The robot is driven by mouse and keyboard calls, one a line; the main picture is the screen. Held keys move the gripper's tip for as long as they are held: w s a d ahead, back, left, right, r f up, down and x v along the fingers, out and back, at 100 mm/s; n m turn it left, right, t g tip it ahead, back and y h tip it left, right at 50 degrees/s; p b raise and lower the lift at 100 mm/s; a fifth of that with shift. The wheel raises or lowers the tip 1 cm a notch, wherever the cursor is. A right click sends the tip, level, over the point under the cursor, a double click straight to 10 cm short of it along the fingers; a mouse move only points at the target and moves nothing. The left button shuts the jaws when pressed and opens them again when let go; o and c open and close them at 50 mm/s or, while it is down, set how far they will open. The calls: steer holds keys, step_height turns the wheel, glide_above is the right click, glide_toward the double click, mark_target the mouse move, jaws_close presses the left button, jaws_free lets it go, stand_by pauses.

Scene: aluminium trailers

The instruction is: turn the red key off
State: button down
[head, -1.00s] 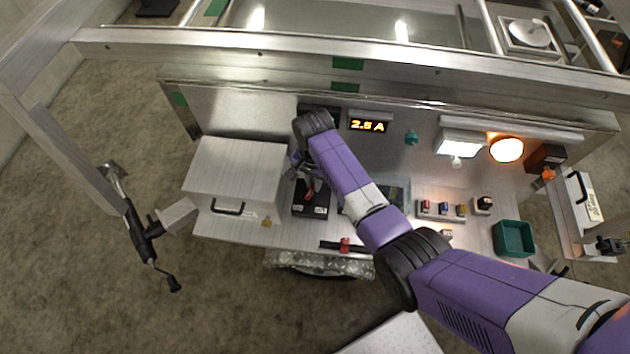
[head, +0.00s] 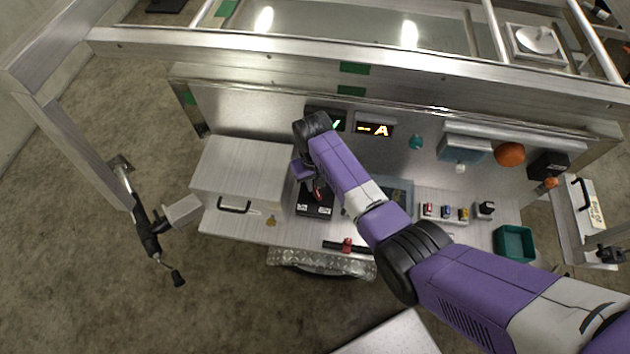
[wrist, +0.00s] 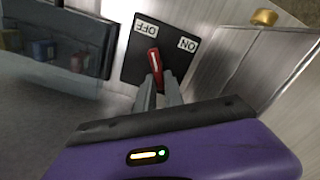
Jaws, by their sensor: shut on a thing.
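The red key (wrist: 155,62) stands on a black switch plate (wrist: 180,52) with white ON and OFF labels in the wrist view. The key is tilted toward the OFF label. My gripper (wrist: 157,88) is shut on the key's near end. In the head view the plate (head: 314,207) sits on the metal bench beside a box, and the red key (head: 319,190) shows partly behind my wrist.
A metal box with a black handle (head: 234,205) stands left of the plate. A small red-handled part (head: 347,245) lies at the front edge. A row of coloured switches (head: 444,212) and a green bin (head: 514,243) are at right.

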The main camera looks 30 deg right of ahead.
steer(key=shift+a+n, duration=0.15)
steer(key=shift+n, duration=0.95)
steer(key=c, duration=1.4)
jaws_free()
steer(key=shift+c, duration=0.2)
steer(key=shift+r, duration=3.9)
